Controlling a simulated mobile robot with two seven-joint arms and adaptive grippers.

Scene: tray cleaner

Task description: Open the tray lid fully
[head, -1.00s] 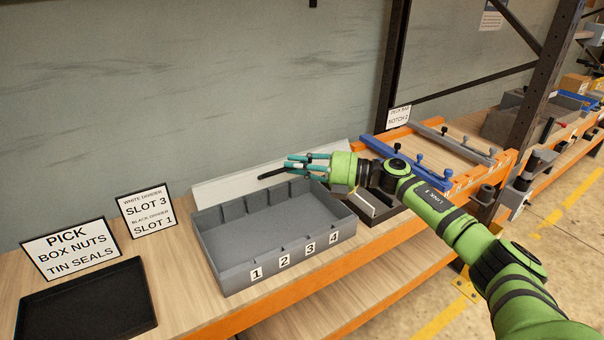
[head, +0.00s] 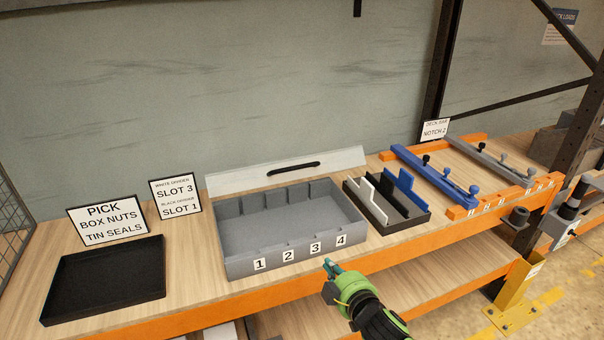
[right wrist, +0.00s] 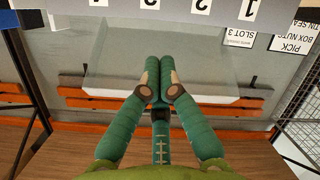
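The grey tray (head: 240,262) stands on the bench with slot labels 1 to 4 along its front wall. Its pale lid (head: 235,182) is swung up and back behind the tray, leaving the inside uncovered and empty. A black handle (head: 293,168) is on the lid. My right gripper (head: 332,268) is in front of the tray near the bench's front edge, apart from lid and handle. In the right wrist view its teal fingers (right wrist: 160,92) are drawn together with nothing seen between them. My left gripper is not in view.
A black rack with white, black and blue dividers (head: 420,216) stands right of the tray. Blue and grey bars lie on an orange frame (head: 460,212) farther right. An empty black tray (head: 105,285) and two signs (head: 175,197) stand at the left.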

